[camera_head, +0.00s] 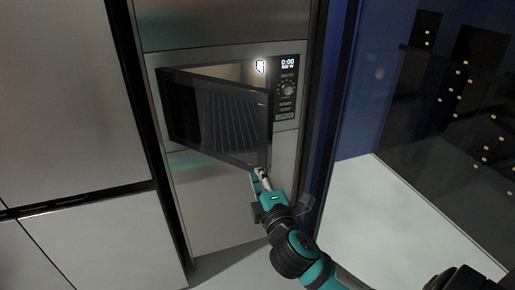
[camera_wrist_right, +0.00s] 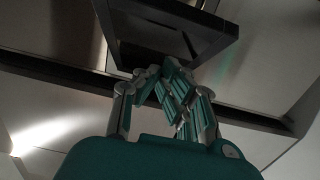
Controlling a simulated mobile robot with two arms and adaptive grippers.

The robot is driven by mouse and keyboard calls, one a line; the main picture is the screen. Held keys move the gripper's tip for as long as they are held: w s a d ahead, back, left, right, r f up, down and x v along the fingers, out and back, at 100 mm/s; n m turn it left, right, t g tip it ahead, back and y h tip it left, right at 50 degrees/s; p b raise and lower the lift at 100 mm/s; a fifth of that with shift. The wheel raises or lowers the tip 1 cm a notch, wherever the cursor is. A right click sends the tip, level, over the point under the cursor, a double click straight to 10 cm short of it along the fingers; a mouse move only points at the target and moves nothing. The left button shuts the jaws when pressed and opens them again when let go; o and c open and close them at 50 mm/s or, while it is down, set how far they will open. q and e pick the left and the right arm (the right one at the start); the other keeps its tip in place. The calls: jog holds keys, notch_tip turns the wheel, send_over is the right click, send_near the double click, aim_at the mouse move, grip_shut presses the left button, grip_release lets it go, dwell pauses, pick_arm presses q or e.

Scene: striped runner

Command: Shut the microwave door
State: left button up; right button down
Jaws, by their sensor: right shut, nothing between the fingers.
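The microwave (camera_head: 285,92) is built into a tall cabinet, with a lit display and knob at its right. Its dark door (camera_head: 222,118) is hinged at the left and stands partly open, its free edge out toward me. The lit interior shows above the door's top edge. My right gripper (camera_head: 260,174) is shut and empty, at the lower free corner of the door. In the right wrist view the gripper's fingers (camera_wrist_right: 165,88) are together just below the door's corner (camera_wrist_right: 183,42). I cannot tell whether they touch it. My left gripper is not in view.
Grey cabinet fronts (camera_head: 60,95) stand to the left of the microwave. A blue wall or panel (camera_head: 362,80) and a pale floor area (camera_head: 400,215) lie to the right. Steel panels (camera_head: 215,205) are below the microwave.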

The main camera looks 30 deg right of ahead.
jog(key=p, duration=0.2)
send_near(257, 139)
jog(key=a, duration=0.3)
jog(key=w+d, duration=0.1)
jog(key=w+d+p, duration=0.1)
jog(key=w, duration=0.1)
jog(key=w+d, duration=0.2)
jog(key=shift+w+r+p, duration=0.15)
jog(key=shift+w+p, duration=0.1)
jog(key=shift+p, duration=0.15)
jog(key=shift+w+d, duration=0.1)
jog(key=shift+d, duration=0.2)
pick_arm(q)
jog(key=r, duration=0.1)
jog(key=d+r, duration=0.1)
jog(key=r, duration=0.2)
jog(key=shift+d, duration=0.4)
pick_arm(e)
jog(key=shift+w, duration=0.1)
jog(key=shift+d, duration=0.1)
